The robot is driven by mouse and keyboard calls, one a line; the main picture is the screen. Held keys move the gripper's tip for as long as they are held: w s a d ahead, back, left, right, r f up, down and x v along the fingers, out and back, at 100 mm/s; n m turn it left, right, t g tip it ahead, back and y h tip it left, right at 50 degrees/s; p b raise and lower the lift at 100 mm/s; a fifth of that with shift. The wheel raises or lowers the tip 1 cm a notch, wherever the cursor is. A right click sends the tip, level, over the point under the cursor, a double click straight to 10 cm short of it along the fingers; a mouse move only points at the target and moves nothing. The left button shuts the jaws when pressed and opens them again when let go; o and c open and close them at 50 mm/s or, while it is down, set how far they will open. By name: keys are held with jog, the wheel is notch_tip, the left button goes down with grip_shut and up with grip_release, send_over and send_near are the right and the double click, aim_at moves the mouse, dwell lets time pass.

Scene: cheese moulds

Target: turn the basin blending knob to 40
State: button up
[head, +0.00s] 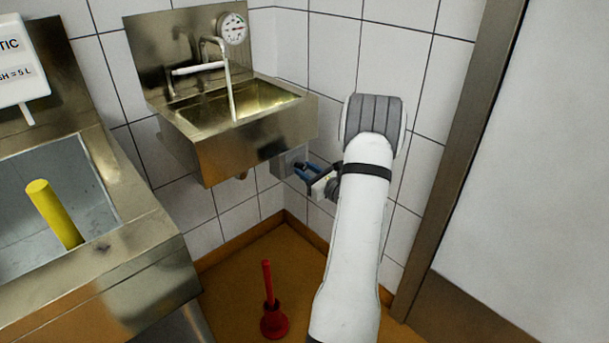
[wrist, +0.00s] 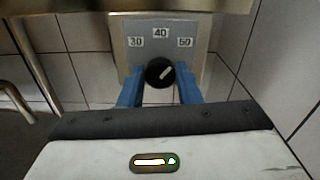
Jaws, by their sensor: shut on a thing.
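The blending knob (wrist: 160,73) is a round black dial with a pale pointer line, low on a grey panel (wrist: 195,25) marked 30, 40 and 50. The line points up and right, between the 40 and the 50. My gripper (wrist: 160,82) has its blue fingers on either side of the knob, shut on it. In the head view my gripper (head: 308,172) is at the grey box (head: 287,160) under the right end of the steel basin (head: 245,145). The knob is hidden there.
A steel sink (head: 120,255) with a yellow rod (head: 54,213) is at left. A red plunger (head: 270,310) stands on the floor. Tiled wall and a door frame (head: 460,160) are close at right.

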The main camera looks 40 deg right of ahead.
jog(key=n+b, duration=0.2)
jog(key=b, duration=0.1)
jog(key=n+b, duration=0.5)
jog(key=b, duration=0.1)
jog(key=shift+a+f+n+b, duration=0.15)
jog(key=shift+f+n+b, duration=0.1)
jog(key=shift+n+b, duration=0.05)
jog(key=o, duration=0.9)
jog(key=shift+r, duration=0.15)
jog(key=shift+o, duration=0.2)
jog(key=shift+s, duration=0.5)
jog(key=s+p, duration=0.1)
jog(key=s, duration=0.5)
jog(key=shift+s+d+p, duration=0.35)
jog(key=shift+s+p, duration=0.05)
